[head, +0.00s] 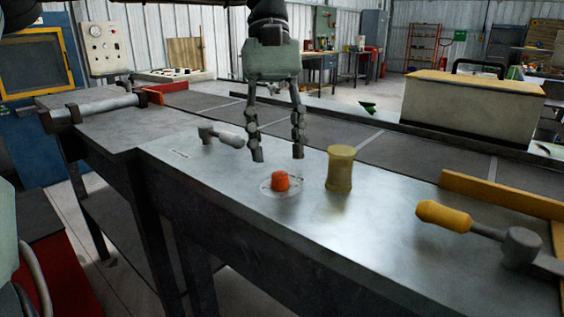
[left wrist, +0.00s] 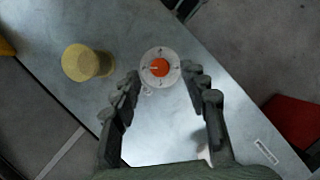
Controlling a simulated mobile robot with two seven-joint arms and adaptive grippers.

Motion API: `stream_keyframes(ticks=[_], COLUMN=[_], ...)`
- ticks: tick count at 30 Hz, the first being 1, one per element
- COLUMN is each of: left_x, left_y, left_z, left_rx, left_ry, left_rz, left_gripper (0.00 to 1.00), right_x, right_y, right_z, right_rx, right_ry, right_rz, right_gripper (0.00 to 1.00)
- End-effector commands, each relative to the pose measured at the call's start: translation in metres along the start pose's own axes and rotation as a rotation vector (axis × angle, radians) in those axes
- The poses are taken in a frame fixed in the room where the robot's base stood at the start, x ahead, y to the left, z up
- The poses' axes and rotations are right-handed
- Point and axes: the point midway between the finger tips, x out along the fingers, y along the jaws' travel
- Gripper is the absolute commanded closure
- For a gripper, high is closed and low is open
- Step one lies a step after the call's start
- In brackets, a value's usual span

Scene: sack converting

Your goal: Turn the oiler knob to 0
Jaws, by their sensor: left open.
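The oiler knob (head: 280,181) is a small orange-red knob on a round pale dial plate (head: 265,187) set in the grey metal table top. In the left wrist view the knob (left wrist: 159,67) bears a white line pointing left, and its dial (left wrist: 146,60) has small marks too tiny to read. My left gripper (head: 278,156) hangs above and behind the knob, pointing down, fingers apart and empty. In the left wrist view the gripper's fingertips (left wrist: 163,82) lie to either side just below the dial, not touching the knob. My right gripper does not show.
A yellow spool-shaped cylinder (head: 340,170) stands right of the knob. A grey-handled lever (head: 224,136) lies to the left, and a yellow-handled lever (head: 443,215) is at the right near a yellow rail (head: 500,194).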

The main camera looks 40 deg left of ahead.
Motion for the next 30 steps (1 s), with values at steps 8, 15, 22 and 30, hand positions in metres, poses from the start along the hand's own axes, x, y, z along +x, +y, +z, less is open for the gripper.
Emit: stream_keyframes(ticks=[8, 15, 22, 30], left_x=[0.032, 0.035, 0.035, 0.035], left_y=[0.000, 0.000, 0.000, 0.000], left_z=[0.000, 0.000, 0.000, 0.000], left_rx=[-0.001, -0.001, -0.001, -0.001], left_ry=[-0.001, -0.001, -0.001, 0.000], left_rz=[0.000, 0.001, 0.001, 0.001], left_gripper=[0.56, 0.56, 0.76, 1.00], right_x=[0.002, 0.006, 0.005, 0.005], right_y=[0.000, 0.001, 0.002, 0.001], right_z=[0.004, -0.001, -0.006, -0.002], right_rx=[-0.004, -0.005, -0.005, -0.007], right_ry=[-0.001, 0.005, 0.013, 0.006], right_rz=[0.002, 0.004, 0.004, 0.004], right_gripper=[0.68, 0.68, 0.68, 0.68])
